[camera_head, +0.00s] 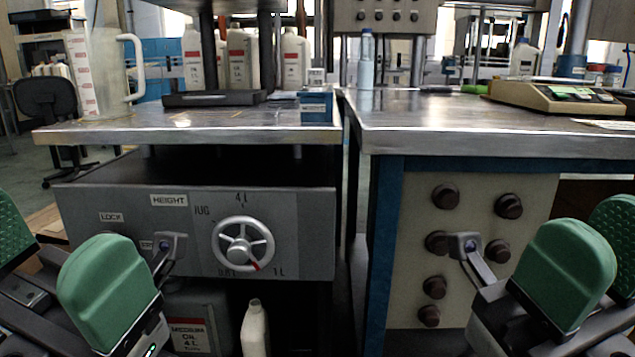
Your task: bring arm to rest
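My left gripper (52,258) is at the lower left, in front of the grey cabinet. Its two green finger pads stand apart with nothing seen between them. My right gripper (594,246) is at the lower right, in front of the right bench's panel of dark knobs. Its two green pads partly overlap in the view, and I see no object in it. Both grippers are below the bench tops and touch nothing that I can make out. The rest of both arms is mostly cut off by the frame edges.
The left bench top (130,127) carries a clear jug (107,65) and white bottles (238,60). The grey cabinet (120,240) has a handwheel (243,244). A scale (555,97) stands on the right bench (420,115). A narrow gap separates the benches.

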